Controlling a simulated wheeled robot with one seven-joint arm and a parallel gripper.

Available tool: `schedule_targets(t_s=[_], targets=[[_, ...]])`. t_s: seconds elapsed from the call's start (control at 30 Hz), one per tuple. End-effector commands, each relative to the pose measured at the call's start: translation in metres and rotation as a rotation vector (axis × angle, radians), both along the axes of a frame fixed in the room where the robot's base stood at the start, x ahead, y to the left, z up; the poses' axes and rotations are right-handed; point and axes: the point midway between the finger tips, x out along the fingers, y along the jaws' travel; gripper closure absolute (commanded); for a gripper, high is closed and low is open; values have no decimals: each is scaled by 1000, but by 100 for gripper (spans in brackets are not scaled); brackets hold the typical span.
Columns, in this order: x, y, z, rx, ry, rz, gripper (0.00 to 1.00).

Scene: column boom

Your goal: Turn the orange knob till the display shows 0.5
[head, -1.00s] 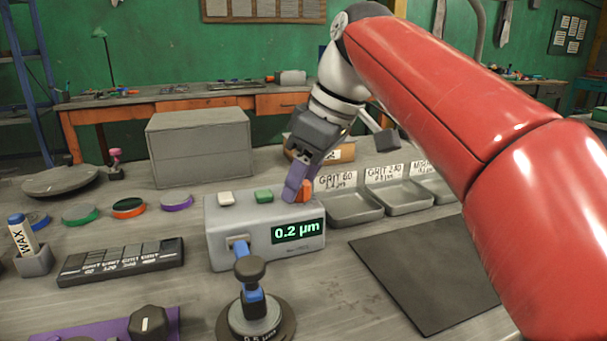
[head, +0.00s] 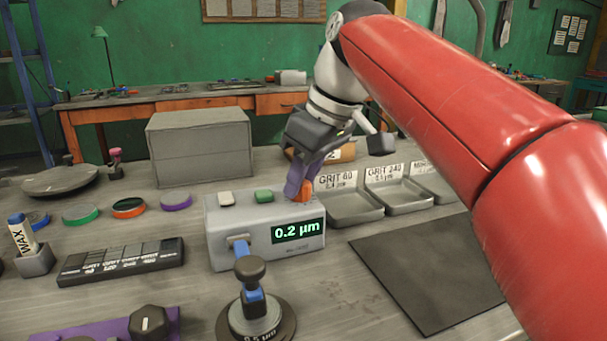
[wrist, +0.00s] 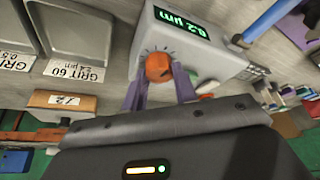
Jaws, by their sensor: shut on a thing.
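The orange knob (head: 303,193) sits on top of the grey gauge box (head: 222,243), at its right end. It also shows in the wrist view (wrist: 158,68), with a dark mark on it and tick marks on the box around it. The display (head: 297,231) on the box's front reads 0.2 µm in green. My gripper (head: 301,185) comes down from above and behind, its purple fingers on either side of the knob and shut on it. The far finger is partly hidden in the head view.
A white button (head: 226,198) and a green button (head: 264,196) stand on the box left of the knob. Grey trays (head: 352,207) with grit labels lie to the right. A blue probe with a dark knob (head: 250,268) stands in front. A dark mat (head: 425,275) lies at right.

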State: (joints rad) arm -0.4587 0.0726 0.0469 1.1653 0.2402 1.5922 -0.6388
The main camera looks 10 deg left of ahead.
Motion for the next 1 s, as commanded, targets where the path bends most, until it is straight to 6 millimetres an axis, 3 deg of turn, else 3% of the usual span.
schedule_targets(t_s=[1.0], targets=[[-4,5,0,0,-2,-944,94]])
